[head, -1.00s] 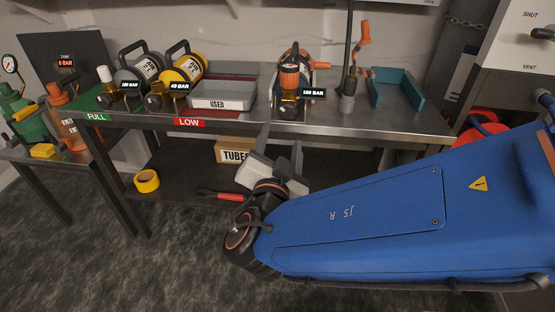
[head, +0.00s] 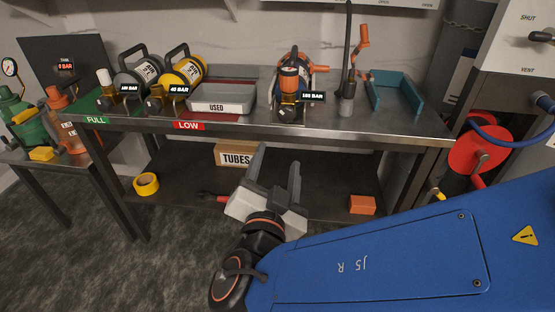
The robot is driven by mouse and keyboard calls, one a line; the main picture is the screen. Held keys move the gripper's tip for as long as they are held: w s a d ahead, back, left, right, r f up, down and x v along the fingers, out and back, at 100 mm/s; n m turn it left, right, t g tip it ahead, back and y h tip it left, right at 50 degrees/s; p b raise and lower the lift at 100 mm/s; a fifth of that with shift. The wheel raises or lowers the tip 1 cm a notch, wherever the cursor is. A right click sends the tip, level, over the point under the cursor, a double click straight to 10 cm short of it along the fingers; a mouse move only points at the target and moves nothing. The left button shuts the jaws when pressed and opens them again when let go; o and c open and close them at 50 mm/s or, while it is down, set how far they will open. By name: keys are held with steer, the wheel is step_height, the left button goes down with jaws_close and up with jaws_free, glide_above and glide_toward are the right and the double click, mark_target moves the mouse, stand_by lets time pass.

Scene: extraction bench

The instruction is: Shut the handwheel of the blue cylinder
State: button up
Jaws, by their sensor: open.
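A cylinder with an orange end and bits of blue (head: 282,72) lies on the steel bench in the middle, seen nearly end-on. It looks like the blue cylinder, but most of its body is hidden. An orange handwheel or cap (head: 289,78) with a brass valve below it faces me, beside a dark BAR readout (head: 312,97). I cannot tell whether the wheel is open or shut. My gripper (head: 280,160) is open and empty, its two grey fingers pointing up. It is in front of and below the bench edge, apart from the cylinder.
A grey cylinder (head: 137,72) and a yellow cylinder (head: 184,70) lie at the left of the bench. A grey USED tray (head: 222,97), an upright hose fitting (head: 347,95) and a teal holder (head: 397,90) flank the middle. A TUBES box (head: 235,155) sits on the lower shelf.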

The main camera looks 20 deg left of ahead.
steer(key=n, duration=4)
glide_toward(286, 117)
steer(key=x, duration=0.8)
steer(key=shift+w, duration=0.1)
steer(key=c, duration=1)
